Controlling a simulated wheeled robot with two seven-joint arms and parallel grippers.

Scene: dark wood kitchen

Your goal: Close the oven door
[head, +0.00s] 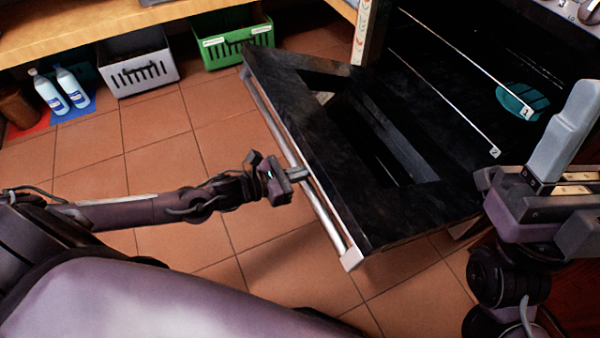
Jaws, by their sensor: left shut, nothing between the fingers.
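The oven door (345,165) is black and hangs open, folded down and out over the floor. Its silver bar handle (327,222) runs along the door's outer edge, on the left. My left gripper (298,174) is shut and empty. Its tips are at the middle of the handle and overlap it in the picture; I cannot tell whether they touch. The oven (455,70) is dark inside, with wire rack edges and a teal round item (515,97). My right gripper (560,165) is at the right edge, in front of the oven; its finger opening is unclear.
A green basket (232,45) and a grey basket (138,70) stand on the floor under a wooden shelf (100,25). Two white bottles (60,90) stand at the far left. The tiled floor (180,135) left of the door is clear apart from my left arm.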

